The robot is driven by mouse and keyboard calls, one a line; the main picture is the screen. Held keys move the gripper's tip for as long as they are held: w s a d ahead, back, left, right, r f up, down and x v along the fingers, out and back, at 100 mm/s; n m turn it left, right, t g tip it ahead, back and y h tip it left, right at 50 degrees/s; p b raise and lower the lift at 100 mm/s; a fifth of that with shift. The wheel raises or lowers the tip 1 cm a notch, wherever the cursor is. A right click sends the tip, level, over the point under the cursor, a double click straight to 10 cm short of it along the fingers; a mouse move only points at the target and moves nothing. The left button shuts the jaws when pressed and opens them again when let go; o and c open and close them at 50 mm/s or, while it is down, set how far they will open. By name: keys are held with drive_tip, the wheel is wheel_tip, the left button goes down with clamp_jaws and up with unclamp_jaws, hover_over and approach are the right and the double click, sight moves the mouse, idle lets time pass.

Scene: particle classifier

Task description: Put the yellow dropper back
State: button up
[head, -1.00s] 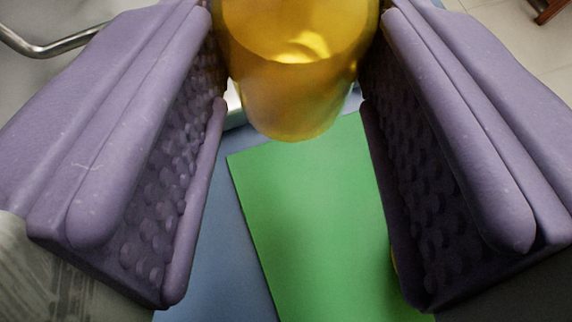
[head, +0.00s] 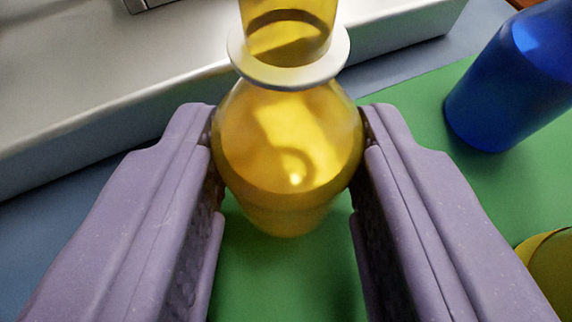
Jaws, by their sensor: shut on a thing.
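The yellow dropper (head: 285,140) is a translucent yellow bottle with a rounded body and a pale ring (head: 288,75) around its neck. It shows at the top middle of the head view, and its top is cut off by the picture edge. My gripper (head: 288,150) has its two purple padded fingers shut on the dropper's body, one on each side. The dropper is over the green mat (head: 400,120). I cannot tell whether its base touches the mat.
A blue bottle (head: 515,80) stands on the green mat to the right. Part of another yellow object (head: 552,270) shows at the lower right edge. A long pale grey metal body (head: 90,100) lies behind and to the left, beside the blue surface (head: 70,245).

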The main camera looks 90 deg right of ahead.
drive_tip(key=o, duration=1.1)
drive_tip(key=shift+c, duration=0.2)
drive_tip(key=shift+r, duration=0.1)
drive_tip(key=p+v, duration=0.4)
drive_tip(key=v, duration=0.8)
drive_tip(key=shift+r, duration=0.1)
